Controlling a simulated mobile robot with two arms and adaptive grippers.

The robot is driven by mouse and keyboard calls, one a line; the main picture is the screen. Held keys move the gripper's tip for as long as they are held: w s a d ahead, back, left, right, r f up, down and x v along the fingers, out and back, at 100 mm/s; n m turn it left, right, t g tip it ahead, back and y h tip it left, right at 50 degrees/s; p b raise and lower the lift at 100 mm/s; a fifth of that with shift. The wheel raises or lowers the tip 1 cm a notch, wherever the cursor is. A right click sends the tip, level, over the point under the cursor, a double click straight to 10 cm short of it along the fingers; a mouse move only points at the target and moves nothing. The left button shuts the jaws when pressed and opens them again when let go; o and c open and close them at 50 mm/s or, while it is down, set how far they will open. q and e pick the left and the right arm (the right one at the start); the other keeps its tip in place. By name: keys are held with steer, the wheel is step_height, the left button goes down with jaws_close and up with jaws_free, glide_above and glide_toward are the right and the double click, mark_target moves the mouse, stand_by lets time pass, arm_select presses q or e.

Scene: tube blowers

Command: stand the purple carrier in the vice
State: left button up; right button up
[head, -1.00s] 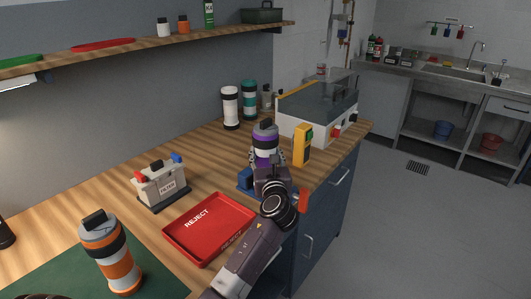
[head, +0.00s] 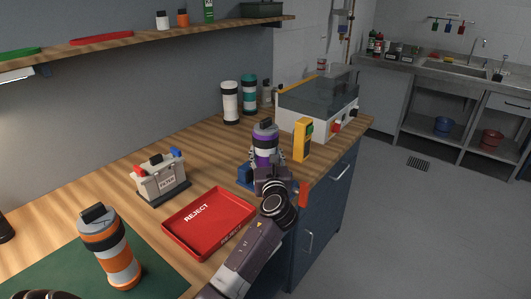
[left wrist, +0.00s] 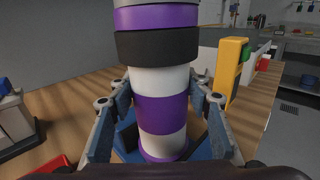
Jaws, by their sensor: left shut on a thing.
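The purple carrier (head: 265,149) is a canister with purple, white and black bands. It stands upright at the right end of the bench and fills the middle of the left wrist view (left wrist: 162,115). My left gripper (head: 270,172) is shut on its lower body, with one finger on each side. The blue vice (head: 245,176) is directly below and around the carrier's foot; it also shows in the left wrist view (left wrist: 127,138). The gripper hides part of the vice, and I cannot tell whether the foot rests in it. My right gripper is not in view.
A yellow device (head: 302,140) stands close right of the carrier, before a lidded machine (head: 318,108). A red reject tray (head: 183,240) and a grey unit (head: 160,182) lie to the left. An orange carrier (head: 118,255), white canister (head: 230,103) and teal canister (head: 249,98) stand apart.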

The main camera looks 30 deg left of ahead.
arm_select(q)
steer(key=o, duration=1.4)
steer(key=shift+r, duration=0.1)
steer(key=shift+s, duration=0.1)
steer(key=v, duration=1.2)
